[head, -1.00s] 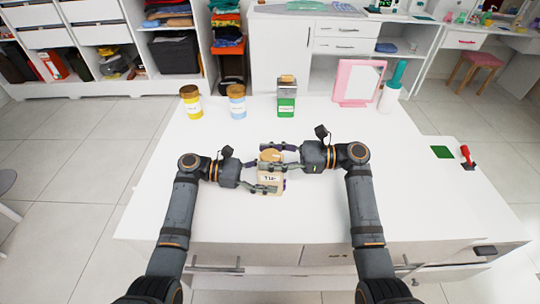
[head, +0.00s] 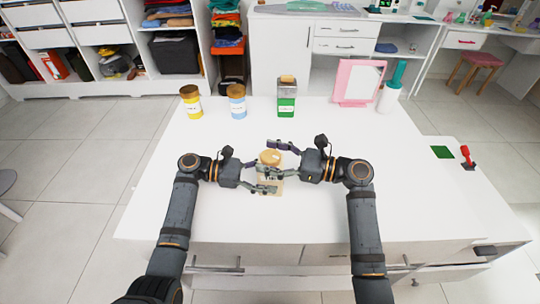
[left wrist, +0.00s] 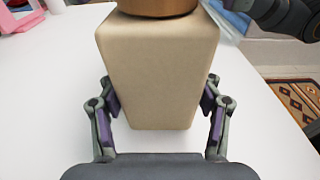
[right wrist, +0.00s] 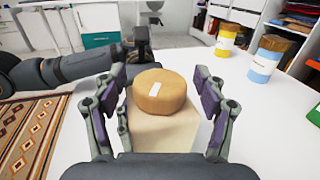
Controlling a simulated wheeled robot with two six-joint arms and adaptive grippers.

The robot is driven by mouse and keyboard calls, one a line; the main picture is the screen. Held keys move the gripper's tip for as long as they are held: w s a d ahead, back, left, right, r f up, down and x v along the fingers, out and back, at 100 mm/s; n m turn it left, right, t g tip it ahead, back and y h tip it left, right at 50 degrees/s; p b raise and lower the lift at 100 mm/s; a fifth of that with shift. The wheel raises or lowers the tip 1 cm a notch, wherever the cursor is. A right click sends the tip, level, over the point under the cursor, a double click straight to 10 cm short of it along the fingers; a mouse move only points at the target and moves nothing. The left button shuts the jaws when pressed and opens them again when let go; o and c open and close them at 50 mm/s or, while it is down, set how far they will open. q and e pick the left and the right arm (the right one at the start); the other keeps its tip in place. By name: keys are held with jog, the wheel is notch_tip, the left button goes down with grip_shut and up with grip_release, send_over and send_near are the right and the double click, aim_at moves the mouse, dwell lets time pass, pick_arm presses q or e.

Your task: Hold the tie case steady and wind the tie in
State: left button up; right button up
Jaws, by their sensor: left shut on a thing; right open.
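The tie case is a beige box (head: 268,190) with a round wooden knob (head: 270,157) on top, upright over the white table. My left gripper (left wrist: 158,97) is shut on the box, one finger on each side, as the left wrist view shows. In the right wrist view the knob (right wrist: 160,97) has a small white mark on top. My right gripper (right wrist: 160,75) is open, with its fingers spread on either side of the knob and a gap beside it. I see no tie cloth; the box's lower part is partly hidden by fingers in the head view.
At the table's back stand a yellow jar (head: 191,101), a blue jar (head: 237,101), a green-labelled container (head: 287,97), a pink-framed mirror (head: 358,82) and a white bottle (head: 390,97). The white tabletop (head: 430,200) is clear around the case.

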jog(key=v, duration=1.2)
dwell(0.5)
pick_arm(q)
jog(key=o, duration=1.1)
jog(key=shift+o, duration=0.9)
jog(key=shift+a, duration=0.1)
pick_arm(e)
jog(key=shift+r, duration=0.15)
